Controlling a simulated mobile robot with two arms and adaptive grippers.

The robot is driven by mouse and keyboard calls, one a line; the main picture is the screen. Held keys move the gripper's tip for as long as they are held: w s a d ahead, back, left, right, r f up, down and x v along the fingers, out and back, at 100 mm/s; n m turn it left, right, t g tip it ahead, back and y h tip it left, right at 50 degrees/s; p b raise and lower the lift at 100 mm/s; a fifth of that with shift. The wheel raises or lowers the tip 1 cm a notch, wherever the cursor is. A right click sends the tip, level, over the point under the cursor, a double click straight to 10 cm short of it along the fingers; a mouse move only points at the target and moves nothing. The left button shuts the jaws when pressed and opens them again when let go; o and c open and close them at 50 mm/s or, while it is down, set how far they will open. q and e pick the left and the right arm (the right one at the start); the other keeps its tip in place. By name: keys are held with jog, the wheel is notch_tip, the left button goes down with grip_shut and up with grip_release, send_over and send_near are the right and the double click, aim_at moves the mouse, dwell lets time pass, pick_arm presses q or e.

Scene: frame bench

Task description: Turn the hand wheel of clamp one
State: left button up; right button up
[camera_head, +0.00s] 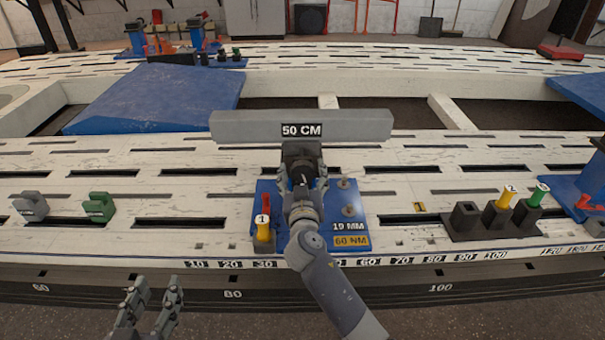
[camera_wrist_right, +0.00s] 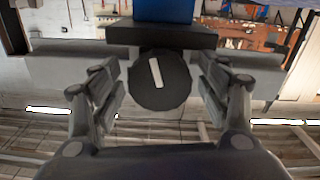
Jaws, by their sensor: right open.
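The hand wheel of the clamp is a dark round disc (camera_wrist_right: 158,82) with a white bar mark, in the middle of the right wrist view. In the head view it is mostly hidden behind my right gripper (camera_head: 302,182). The clamp's dark body (camera_head: 301,149) stands on a blue plate (camera_head: 268,190) under a long grey beam (camera_head: 240,127) marked 50 CM. My right gripper's fingers (camera_wrist_right: 160,95) are open, one on each side of the wheel, with visible gaps. My left gripper (camera_head: 153,292) is open and empty, low at the left, in front of the bench edge.
A yellow-topped piece marked 1 (camera_head: 263,230) stands at the plate's left front. A black holder (camera_head: 465,228) with yellow and green pieces is at the right. Grey (camera_head: 30,206) and green (camera_head: 99,207) blocks sit at the left. The slotted white bench between is mostly clear.

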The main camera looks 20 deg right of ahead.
jog(key=shift+w, duration=0.15)
jog(key=shift+c, duration=0.5)
jog(key=c, duration=1)
jog(key=shift+o, duration=0.2)
